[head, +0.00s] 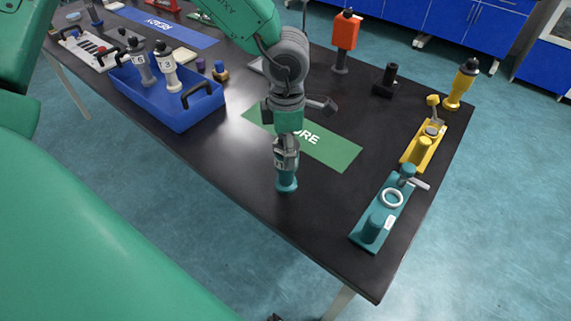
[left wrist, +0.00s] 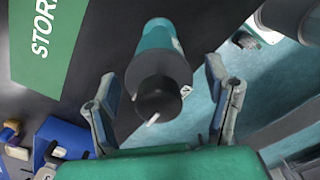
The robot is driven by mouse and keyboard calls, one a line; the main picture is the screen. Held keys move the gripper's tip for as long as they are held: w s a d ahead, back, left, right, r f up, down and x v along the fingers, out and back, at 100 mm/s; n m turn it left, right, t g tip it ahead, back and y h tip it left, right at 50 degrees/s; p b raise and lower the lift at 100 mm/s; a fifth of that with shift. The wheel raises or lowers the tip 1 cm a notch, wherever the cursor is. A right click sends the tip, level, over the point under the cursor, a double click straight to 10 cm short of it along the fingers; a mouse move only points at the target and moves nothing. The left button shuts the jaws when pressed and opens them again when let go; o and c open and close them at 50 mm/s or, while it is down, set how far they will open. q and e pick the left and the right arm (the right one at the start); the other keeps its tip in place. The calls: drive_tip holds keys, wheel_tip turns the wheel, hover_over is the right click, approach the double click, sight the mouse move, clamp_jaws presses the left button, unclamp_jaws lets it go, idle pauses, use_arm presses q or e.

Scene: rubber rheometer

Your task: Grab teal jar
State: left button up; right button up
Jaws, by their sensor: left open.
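The teal jar (head: 287,184) stands upright on the black table, near its front edge. Its upper part is hidden by my left gripper (head: 286,152), which points down at it from above. In the left wrist view the teal jar (left wrist: 158,42) shows its black cap towards the camera, with a small light tab. The open fingers of my left gripper (left wrist: 163,88) lie on either side of the capped end, with visible gaps. The jaws are not closed on it. My right gripper is not in view.
A green mat (head: 335,152) lies behind the jar. A teal fixture (head: 370,238) and a yellow fixture (head: 418,154) stand at right, with a yellow jar (head: 455,95) beyond. A blue tray (head: 180,119) holds grey and white jars at left. Bare table lies between tray and jar.

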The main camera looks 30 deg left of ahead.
use_arm(q)
drive_tip(key=shift+w+d+f, duration=0.1)
drive_tip(key=shift+d+f, duration=0.1)
drive_tip(key=shift+f, duration=0.35)
drive_tip(key=shift+w+d+f, duration=0.1)
drive_tip(key=shift+d+f, duration=0.05)
drive_tip(key=shift+f, duration=0.4)
drive_tip(key=shift+s+a, duration=0.15)
drive_tip(key=shift+a, duration=0.2)
drive_tip(key=shift+a+f, duration=0.1)
drive_tip(key=shift+a, duration=0.25)
drive_tip(key=c, duration=1.4)
drive_tip(key=shift+o, duration=0.2)
drive_tip(key=shift+d, duration=0.1)
